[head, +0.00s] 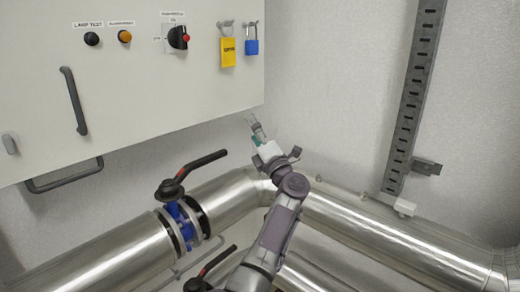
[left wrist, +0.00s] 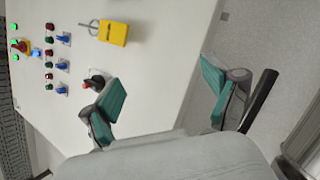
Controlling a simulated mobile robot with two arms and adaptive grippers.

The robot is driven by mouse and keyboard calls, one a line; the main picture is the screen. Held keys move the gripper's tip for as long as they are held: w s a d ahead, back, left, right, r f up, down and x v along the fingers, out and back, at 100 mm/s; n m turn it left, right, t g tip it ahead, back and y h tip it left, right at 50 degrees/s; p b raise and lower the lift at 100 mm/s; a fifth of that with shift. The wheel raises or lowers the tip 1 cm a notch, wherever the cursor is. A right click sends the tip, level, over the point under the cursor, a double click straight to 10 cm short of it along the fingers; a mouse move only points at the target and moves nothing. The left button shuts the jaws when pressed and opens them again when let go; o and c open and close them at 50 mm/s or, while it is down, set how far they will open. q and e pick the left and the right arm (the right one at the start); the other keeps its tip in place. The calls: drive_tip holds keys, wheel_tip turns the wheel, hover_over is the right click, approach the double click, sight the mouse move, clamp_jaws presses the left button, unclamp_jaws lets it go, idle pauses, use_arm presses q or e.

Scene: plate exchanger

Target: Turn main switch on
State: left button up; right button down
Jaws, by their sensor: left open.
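The main switch (head: 178,38) is a black rotary knob with a red centre on the white cabinet front, under a small label. It also shows in the left wrist view (left wrist: 97,80), just beyond the tip of one finger and partly behind it. I cannot tell its setting. My left gripper (head: 256,130) is below and to the right of the switch in the head view, near the cabinet's lower right corner and apart from the switch. In the left wrist view its two teal-padded fingers (left wrist: 163,92) are spread with nothing between them. My right gripper is not in view.
A black lamp test button (head: 91,39), an orange button (head: 124,36) and a cabinet handle (head: 73,100) are left. A black-levered valve (head: 172,190) sits on silver pipes below.

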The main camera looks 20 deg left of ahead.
use_arm(q)
wheel_tip(320, 180, down, 6)
drive_tip(key=w+d+m+t+h, duration=0.1)
drive_tip(key=m+t+h, duration=0.1)
drive_tip(key=m, duration=0.2)
drive_tip(key=shift+d+t+h, duration=0.15)
drive_tip(key=shift+t+h, duration=0.15)
drive_tip(key=shift+h, duration=0.1)
drive_tip(key=shift+r, duration=0.1)
